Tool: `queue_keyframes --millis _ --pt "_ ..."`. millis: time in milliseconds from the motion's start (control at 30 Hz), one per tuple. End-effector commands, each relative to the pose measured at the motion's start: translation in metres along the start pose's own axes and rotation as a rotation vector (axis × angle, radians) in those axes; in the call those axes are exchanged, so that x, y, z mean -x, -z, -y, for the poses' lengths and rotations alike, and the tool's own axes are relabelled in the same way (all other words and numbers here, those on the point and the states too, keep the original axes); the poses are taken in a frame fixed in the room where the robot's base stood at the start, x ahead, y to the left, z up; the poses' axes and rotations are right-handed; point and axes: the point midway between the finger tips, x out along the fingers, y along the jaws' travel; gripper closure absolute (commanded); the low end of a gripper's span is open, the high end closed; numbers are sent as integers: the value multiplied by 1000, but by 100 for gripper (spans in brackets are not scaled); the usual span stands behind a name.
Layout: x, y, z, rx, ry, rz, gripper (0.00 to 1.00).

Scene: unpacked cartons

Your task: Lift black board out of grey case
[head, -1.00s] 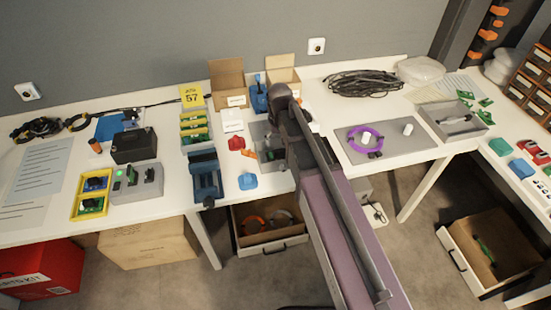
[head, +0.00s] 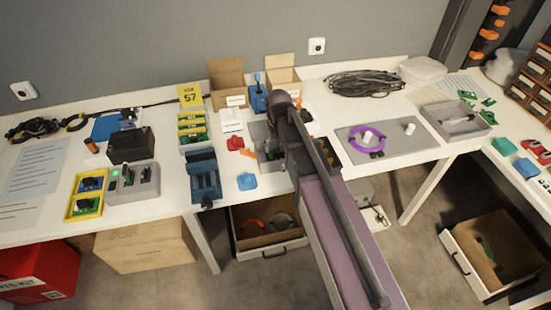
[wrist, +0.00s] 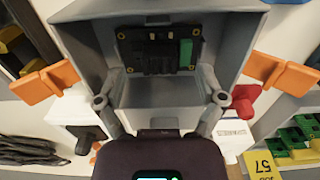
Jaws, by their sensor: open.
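The grey case (wrist: 190,92) is an open box in the upper middle of the wrist view. The black board (wrist: 155,52) lies inside it, with a green block at its right end and brass-coloured corner spots. In the head view the grey case (head: 260,131) is partly hidden behind my arm, and the board cannot be made out. My gripper (wrist: 163,78) is open and empty. Its orange fingertips are spread wide, one on either side of the case. Neither finger visibly grips the board.
A red part (head: 236,143) and a white labelled box (head: 231,120) sit left of the case. A blue vise (head: 204,177) and a blue piece (head: 247,181) are in front. A grey mat (head: 420,140) with a purple ring lies right. An open drawer (head: 262,255) is below.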

Motion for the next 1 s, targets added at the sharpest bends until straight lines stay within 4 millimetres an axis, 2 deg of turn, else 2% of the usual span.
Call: queue_keyframes --millis 100,300,967,1000 --pt "-14 0 0 0 0 0 11" --pt "-23 0 0 0 0 0 11" --pt "-24 0 0 0 0 0 11" --pt "-24 0 0 0 0 0 14"
